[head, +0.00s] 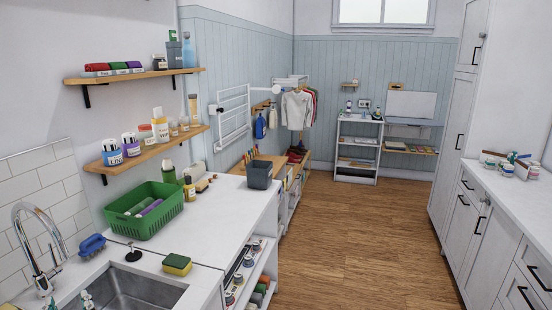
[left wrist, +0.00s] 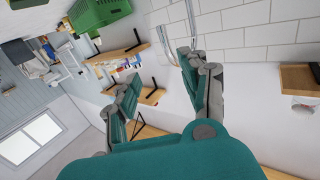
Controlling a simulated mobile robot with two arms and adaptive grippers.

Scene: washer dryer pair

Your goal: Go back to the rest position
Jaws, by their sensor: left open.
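My left gripper (left wrist: 157,72) shows in the left wrist view with its two teal and grey fingers spread apart. It is open, and nothing is between the fingers. In the head view, only the fingertips of my left gripper (head: 68,301) show at the bottom left edge, in front of the sink. My right gripper is in neither view.
A steel sink (head: 135,290) and a curved faucet (head: 38,245) are close to the left gripper. A green basket (head: 145,222) and a sponge (head: 177,264) sit on the white counter. Shelves (head: 150,150) hang above. The wooden floor (head: 360,245) is clear.

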